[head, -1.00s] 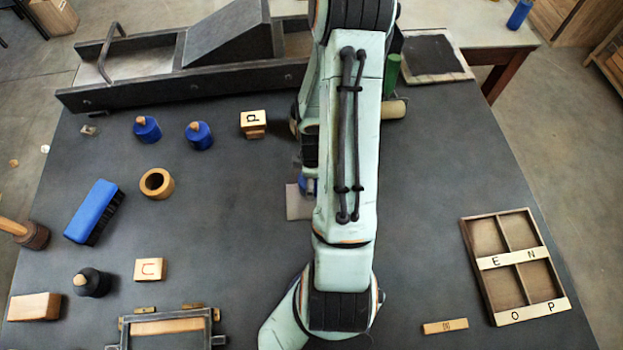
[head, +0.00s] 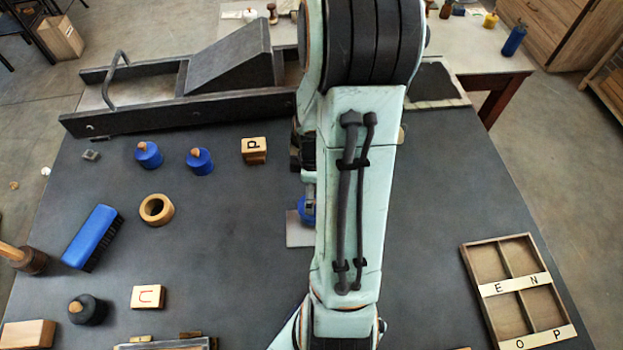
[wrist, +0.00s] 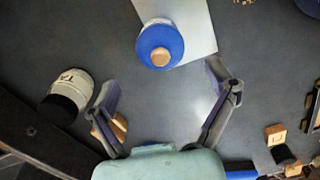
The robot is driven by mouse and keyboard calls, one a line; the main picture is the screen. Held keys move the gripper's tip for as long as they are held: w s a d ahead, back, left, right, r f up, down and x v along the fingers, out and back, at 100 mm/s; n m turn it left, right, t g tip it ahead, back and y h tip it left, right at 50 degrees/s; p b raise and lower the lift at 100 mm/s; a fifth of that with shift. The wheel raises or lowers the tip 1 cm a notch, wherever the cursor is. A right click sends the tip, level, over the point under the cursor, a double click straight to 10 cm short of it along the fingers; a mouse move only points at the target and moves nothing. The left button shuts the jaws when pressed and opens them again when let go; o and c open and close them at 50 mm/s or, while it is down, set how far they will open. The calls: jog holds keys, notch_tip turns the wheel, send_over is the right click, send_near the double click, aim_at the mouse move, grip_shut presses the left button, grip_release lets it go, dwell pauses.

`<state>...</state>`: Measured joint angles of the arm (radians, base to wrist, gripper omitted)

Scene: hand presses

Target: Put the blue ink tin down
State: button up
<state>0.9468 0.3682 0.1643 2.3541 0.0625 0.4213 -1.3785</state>
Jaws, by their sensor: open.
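The blue ink tin (wrist: 160,46) with a wooden knob stands on a pale grey sheet (wrist: 196,22) in the wrist view. In the head view, part of the blue tin (head: 306,209) shows beside my arm, with the sheet (head: 298,236) under it. My gripper (wrist: 165,98) is open and empty, its fingers spread wide. The tin is just beyond the fingertips in the picture and apart from both fingers. In the head view my arm hides most of the gripper and part of the tin.
Two more blue tins (head: 148,155) (head: 200,161) stand at the back left. A wooden ring (head: 156,209), a blue brush (head: 92,237) and letter blocks lie left. A compartment tray (head: 515,290) is at right. A white-and-black jar (wrist: 68,92) is near my left finger.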

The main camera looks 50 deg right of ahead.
jog(key=shift+a+r, duration=0.15)
jog(key=shift+r, duration=1.8)
jog(key=w+a+r+m, duration=0.1)
jog(key=a+r+m, duration=0.1)
jog(key=a+r, duration=0.55)
jog(key=s+a+r+m, duration=0.1)
jog(key=s+a+r, duration=0.1)
jog(key=a, duration=0.4)
jog(key=s+a+r+m, duration=0.1)
jog(key=s+a+m, duration=0.1)
jog(key=s+a, duration=0.3)
jog(key=shift+a+r+y, duration=0.35)
jog(key=shift+a+y, duration=0.05)
jog(key=shift+a, duration=0.85)
